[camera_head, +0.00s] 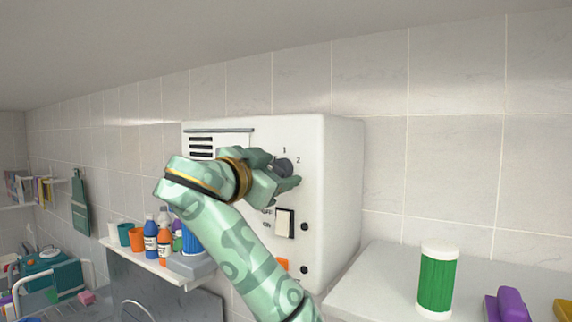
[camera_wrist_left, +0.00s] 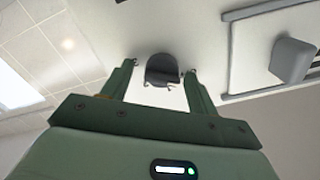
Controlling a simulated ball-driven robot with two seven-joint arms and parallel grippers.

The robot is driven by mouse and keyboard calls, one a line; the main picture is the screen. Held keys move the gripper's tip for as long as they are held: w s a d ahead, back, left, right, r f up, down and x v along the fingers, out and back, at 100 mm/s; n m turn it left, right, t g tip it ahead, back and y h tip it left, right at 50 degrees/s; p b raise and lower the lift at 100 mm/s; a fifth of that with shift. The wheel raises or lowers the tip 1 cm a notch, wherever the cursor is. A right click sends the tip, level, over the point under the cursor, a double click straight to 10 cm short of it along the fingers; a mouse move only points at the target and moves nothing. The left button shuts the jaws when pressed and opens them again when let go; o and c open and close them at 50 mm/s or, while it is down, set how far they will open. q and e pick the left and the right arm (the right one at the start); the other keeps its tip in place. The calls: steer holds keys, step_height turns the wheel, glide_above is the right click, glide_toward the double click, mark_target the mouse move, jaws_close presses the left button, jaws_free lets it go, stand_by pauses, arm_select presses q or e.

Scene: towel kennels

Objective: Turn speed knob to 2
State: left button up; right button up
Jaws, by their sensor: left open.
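In the left wrist view, the knob (camera_wrist_left: 162,68) shows between the two spread green fingers of my left gripper (camera_wrist_left: 162,84), with a gap on each side. Its pointer direction cannot be told. My right gripper is not in view.
A shelf (camera_head: 150,262) with bottles and cups is at left. A green canister (camera_head: 436,282) stands on the right counter (camera_head: 375,285).

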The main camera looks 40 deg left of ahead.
arm_select(q)
steer(key=shift+s+r, duration=0.1)
steer(key=shift+s, duration=0.2)
steer(key=shift+c, duration=0.3)
steer(key=c, duration=0.9)
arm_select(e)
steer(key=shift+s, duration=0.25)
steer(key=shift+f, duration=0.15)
